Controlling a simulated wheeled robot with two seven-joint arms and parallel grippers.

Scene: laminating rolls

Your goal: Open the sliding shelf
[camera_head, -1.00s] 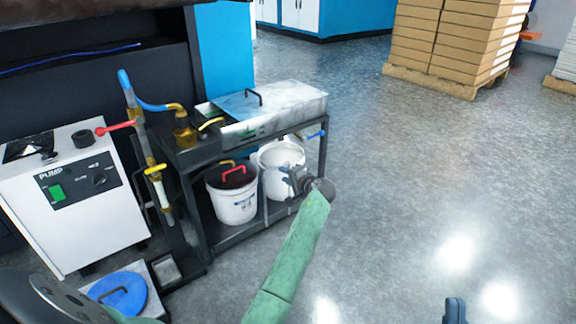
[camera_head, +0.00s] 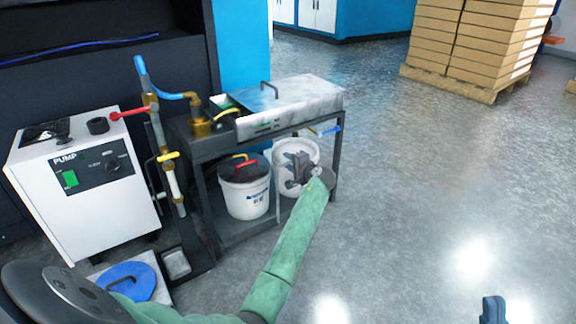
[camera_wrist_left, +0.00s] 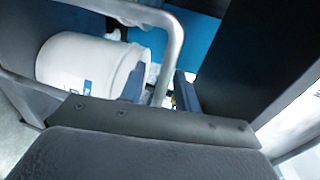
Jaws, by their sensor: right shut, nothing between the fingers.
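The lower shelf (camera_head: 234,233) of the dark cart sits under the tabletop and bears two white buckets. A bent grey metal bar (camera_wrist_left: 170,45), which looks like a shelf handle, shows in the left wrist view; it also shows beside the buckets (camera_head: 278,192). My left gripper (camera_head: 299,169) is in front of the right bucket. In the left wrist view its blue fingers (camera_wrist_left: 160,90) stand apart, one on each side of the bar, without visibly closing on it. My right gripper (camera_head: 493,311) is at the bottom right edge, mostly cut off, over open floor.
The left bucket (camera_head: 245,195) has a dark lid, and the right bucket (camera_head: 292,160) is partly hidden by my gripper. A white pump box (camera_head: 80,190) and a blue lid (camera_head: 128,282) stand at left. The floor (camera_head: 430,200) to the right is clear.

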